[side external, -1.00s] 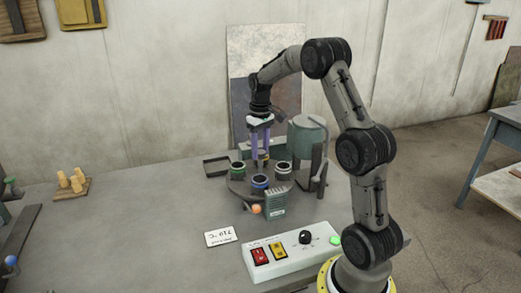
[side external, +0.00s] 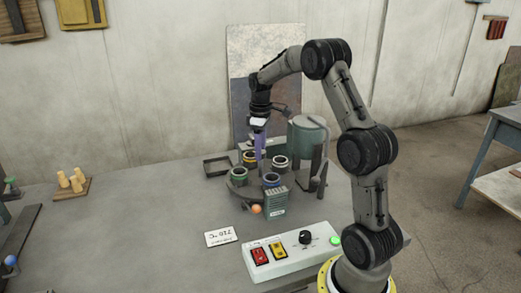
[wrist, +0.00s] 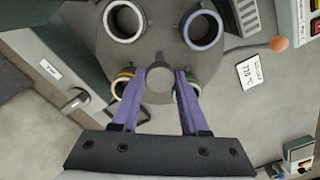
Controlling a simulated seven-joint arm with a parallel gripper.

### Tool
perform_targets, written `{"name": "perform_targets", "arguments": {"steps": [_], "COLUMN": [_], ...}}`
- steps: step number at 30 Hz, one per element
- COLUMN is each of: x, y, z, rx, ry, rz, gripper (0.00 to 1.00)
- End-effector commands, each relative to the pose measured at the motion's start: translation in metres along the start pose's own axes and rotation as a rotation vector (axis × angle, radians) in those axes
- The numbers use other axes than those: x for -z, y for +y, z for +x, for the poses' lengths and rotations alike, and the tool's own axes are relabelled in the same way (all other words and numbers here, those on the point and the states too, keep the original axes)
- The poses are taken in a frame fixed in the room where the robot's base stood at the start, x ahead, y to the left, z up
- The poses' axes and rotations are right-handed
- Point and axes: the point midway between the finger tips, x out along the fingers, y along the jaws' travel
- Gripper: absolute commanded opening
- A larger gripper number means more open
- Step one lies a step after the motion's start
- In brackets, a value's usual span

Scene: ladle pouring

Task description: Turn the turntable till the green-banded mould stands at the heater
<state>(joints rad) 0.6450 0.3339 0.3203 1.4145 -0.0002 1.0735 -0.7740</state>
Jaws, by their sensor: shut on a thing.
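The turntable (side external: 238,188) carries several banded moulds. The green-banded mould (side external: 239,174) stands at its left; in the wrist view it (wrist: 194,88) is partly hidden behind the right finger. The yellow-banded mould (side external: 249,157) is at the back left, the white-banded mould (side external: 280,162) at the back right and the blue-banded mould (side external: 271,180) at the front right. My gripper (wrist: 160,73), with purple fingers, is shut on the round central knob (wrist: 160,78) of the turntable. I cannot tell surely which unit is the heater; a labelled box (wrist: 45,62) stands beyond the yellow-banded mould.
A finned green box (side external: 275,203) stands close at the turntable's front, beside an orange ball handle (side external: 256,209). A large green vessel (side external: 308,140) stands at the right. A card (side external: 221,237) and switch box (side external: 290,252) lie in front.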

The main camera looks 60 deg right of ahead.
Motion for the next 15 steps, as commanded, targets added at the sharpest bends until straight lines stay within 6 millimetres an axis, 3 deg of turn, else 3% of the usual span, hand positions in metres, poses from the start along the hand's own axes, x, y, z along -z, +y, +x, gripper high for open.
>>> {"name": "perform_targets", "arguments": {"steps": [15], "x": [0.0006], "y": [0.0004], "z": [-0.0021], "rx": [-0.003], "ry": [0.003], "rz": [-0.258], "gripper": [0.0]}}
